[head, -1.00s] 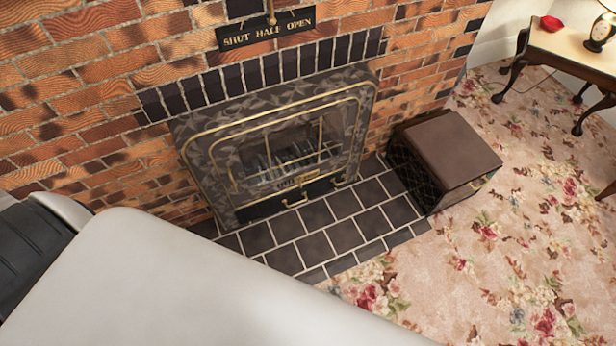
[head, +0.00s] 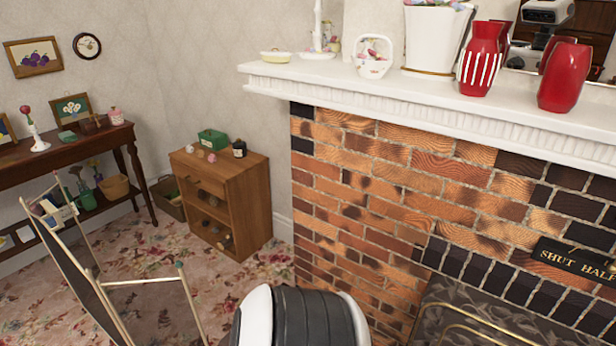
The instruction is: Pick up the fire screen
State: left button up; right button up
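A light wooden frame with a dark panel (head: 72,268) stands tilted on the carpet at the lower left. Thin pale legs spread from it, and its lower part is cut off by the picture's edge. It may be the fire screen, but I cannot tell for sure. The fireplace (head: 455,312) shows only its top corner with a brass trim at the lower right. Neither gripper is in view. A white and black link of my own arm rises at the bottom middle.
A white mantel (head: 420,112) with red vases (head: 482,58) and a white basket (head: 373,56) juts out above the brick wall. A small wooden cabinet (head: 255,200) stands in the corner. A dark side table (head: 80,142) is at the left. Some floral carpet (head: 160,262) is open.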

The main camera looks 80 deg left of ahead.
aim_at(82, 282)
jog(key=u, duration=4.2)
jog(key=i+j+z, duration=0.1)
jog(key=z, duration=0.9)
jog(key=i+j+z, duration=0.15)
jog(key=j+z, duration=0.35)
jog(key=j, duration=0.3)
jog(key=j+z, duration=0.5)
jog(key=j, duration=0.3)
jog(key=k+j+z, duration=0.1)
jog(key=j+z, duration=0.4)
jog(key=j, duration=0.3)
